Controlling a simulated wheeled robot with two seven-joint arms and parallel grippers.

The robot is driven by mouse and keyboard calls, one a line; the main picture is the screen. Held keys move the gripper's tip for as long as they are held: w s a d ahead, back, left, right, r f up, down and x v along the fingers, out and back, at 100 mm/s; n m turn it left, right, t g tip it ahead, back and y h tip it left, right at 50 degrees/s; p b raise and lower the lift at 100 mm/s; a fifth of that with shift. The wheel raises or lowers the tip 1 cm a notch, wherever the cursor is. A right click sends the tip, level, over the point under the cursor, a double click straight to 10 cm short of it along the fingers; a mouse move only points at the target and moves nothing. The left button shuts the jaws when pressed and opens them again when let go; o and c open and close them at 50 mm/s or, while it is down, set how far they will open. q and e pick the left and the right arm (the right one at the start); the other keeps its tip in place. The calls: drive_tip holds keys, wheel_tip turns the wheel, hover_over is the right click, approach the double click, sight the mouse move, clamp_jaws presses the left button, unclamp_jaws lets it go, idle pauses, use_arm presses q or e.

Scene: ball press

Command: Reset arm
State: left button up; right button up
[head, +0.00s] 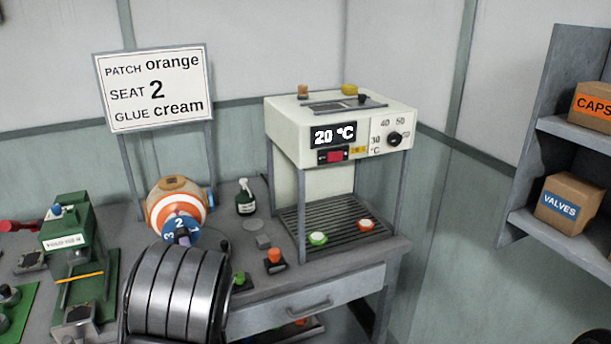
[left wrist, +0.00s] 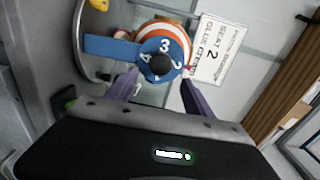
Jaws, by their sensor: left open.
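The orange-and-white striped ball (head: 163,207) sits at the back of the bench, behind a blue numbered dial (head: 176,224). In the left wrist view the ball (left wrist: 168,32) shows past the dial (left wrist: 118,47), which carries 4, 3 and 2 and a black knob (left wrist: 162,66). My left gripper (left wrist: 160,77) is open, its two purple fingers apart on either side of the knob; contact cannot be told. In the head view my arm mostly hides this gripper (head: 183,238). My right gripper is in neither view.
A sign (head: 155,85) reads patch orange, seat 2, glue cream. A cream heater (head: 285,125) shows 20 °C and stands right of the ball. A green press (head: 75,245) stands left.

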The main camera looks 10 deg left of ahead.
use_arm(q)
drive_tip(key=s+d+f+n+g+h, duration=0.35)
drive_tip(key=d+f, duration=0.55)
drive_tip(key=f, duration=0.3)
drive_tip(key=s+d+f+n+g+h, duration=0.3)
drive_tip(key=s+d+f+n+h, duration=0.15)
drive_tip(key=d+f, duration=0.65)
drive_tip(key=s+d+f+n+g+h, duration=0.1)
drive_tip(key=s+d+f+g+h, duration=0.1)
drive_tip(key=s+d+f, duration=0.2)
drive_tip(key=s+d+f+n+g+h, duration=0.2)
drive_tip(key=s+d, duration=0.5)
drive_tip(key=s, duration=0.4)
drive_tip(key=s+d+f+n+g+h, duration=0.1)
drive_tip(key=s+d+f+g+h, duration=0.2)
drive_tip(key=s+d+f, duration=0.2)
drive_tip(key=s+f, duration=0.1)
drive_tip(key=s, duration=0.1)
drive_tip(key=shift+s+d+f, duration=0.3)
drive_tip(key=shift+s+d, duration=0.05)
